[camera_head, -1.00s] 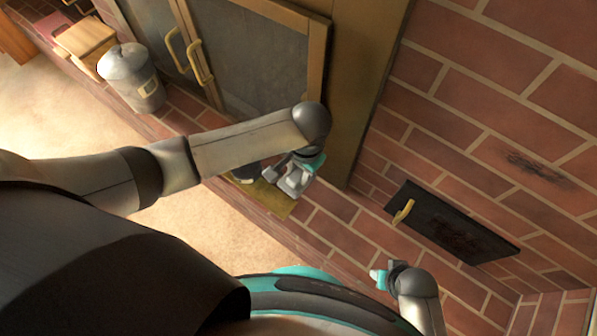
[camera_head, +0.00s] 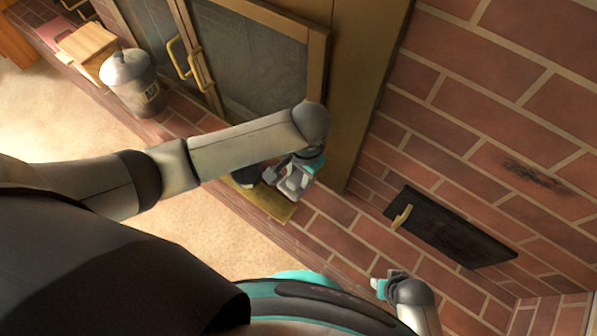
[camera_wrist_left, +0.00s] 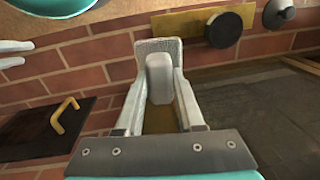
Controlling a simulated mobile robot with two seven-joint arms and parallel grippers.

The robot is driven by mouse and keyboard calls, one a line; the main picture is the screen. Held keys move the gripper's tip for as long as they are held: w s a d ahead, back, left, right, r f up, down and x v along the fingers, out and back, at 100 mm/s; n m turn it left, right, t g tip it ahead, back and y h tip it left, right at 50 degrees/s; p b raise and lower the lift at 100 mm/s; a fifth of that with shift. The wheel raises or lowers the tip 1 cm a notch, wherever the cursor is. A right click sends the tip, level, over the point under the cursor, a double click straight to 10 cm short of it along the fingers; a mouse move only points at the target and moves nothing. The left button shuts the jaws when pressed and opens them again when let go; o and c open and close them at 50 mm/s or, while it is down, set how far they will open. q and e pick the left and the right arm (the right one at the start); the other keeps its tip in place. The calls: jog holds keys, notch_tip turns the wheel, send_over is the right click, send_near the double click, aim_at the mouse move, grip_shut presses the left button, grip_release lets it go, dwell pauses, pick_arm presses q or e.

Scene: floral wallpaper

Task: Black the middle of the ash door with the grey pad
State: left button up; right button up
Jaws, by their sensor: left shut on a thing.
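The ash door (camera_head: 465,238) is a black panel with a yellow handle (camera_head: 402,216), low on the brick wall at the right of the head view. It also shows at the left of the left wrist view (camera_wrist_left: 40,135), partly cut off. My left gripper (camera_head: 290,182) is shut on the grey pad (camera_wrist_left: 158,47) and holds it above the hearth ledge, apart from the door. A yellow-brown tray (camera_head: 268,205) lies beneath, bearing a round black thing (camera_wrist_left: 222,30). My right gripper (camera_head: 380,288) is small, below the door; its jaws are unclear.
Glass-panelled stove doors (camera_head: 265,70) with brass-coloured handles stand behind my left arm. A grey lidded bucket (camera_head: 133,84) and a wooden box (camera_head: 90,48) are at the upper left. A sooty mark (camera_head: 535,175) is on the bricks. The wall around the ash door is clear.

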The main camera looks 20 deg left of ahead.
pick_arm(q)
grip_shut()
